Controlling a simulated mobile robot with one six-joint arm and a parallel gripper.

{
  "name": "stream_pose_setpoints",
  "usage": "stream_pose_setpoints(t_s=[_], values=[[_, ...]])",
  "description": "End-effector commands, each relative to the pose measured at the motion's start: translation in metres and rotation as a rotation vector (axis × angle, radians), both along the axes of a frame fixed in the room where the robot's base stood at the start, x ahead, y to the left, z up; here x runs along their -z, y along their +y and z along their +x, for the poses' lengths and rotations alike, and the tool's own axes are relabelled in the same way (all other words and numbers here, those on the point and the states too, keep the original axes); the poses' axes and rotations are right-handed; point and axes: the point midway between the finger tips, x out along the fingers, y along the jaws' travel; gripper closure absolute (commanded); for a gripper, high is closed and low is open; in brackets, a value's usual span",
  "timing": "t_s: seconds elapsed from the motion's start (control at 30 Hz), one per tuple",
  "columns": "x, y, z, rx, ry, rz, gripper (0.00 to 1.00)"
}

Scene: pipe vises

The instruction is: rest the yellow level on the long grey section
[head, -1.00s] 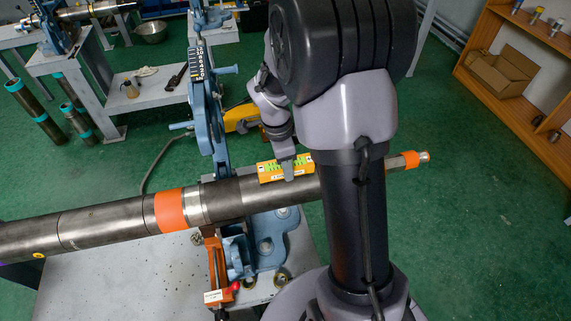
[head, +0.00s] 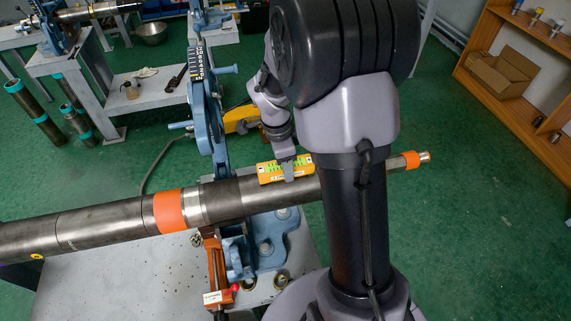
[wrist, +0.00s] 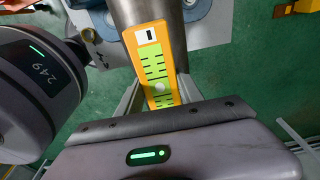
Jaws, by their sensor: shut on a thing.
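The yellow level (head: 284,170) has green vials and lies along the top of the long grey pipe section, just right of the blue vise. My gripper (head: 288,171) is shut on the level near its right half. In the wrist view the level (wrist: 156,70) sits between my two fingers, with the grey pipe (wrist: 140,14) running beneath it. The level looks in line with the pipe (head: 110,222). I cannot tell whether its underside touches the pipe everywhere. My arm hides part of the pipe to the right.
A blue pipe vise (head: 215,125) stands upright behind and left of the level. An orange band (head: 170,210) circles the pipe to the left. An orange clamp (head: 216,270) hangs below it. A grey bench (head: 110,285) stands underneath. Green floor is clear at right.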

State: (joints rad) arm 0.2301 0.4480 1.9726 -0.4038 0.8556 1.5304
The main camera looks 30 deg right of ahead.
Motion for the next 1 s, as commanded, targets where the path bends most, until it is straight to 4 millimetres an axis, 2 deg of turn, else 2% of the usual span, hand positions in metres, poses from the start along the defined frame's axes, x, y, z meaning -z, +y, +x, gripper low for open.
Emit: stream_pose_setpoints(t_s=[0.63,0.67,0.7,0.77,1.0], values=[[0.0074,0.0000,0.0002,0.000,-0.001,0.000,1.00],[0.0068,-0.0001,0.0003,0.000,-0.001,0.000,0.51],[0.0066,-0.0001,0.0002,0.000,-0.001,0.000,0.43],[0.0066,-0.0001,0.0002,0.000,-0.001,0.000,0.31],[0.0070,0.0000,-0.0001,0.000,0.000,0.000,0.31]])
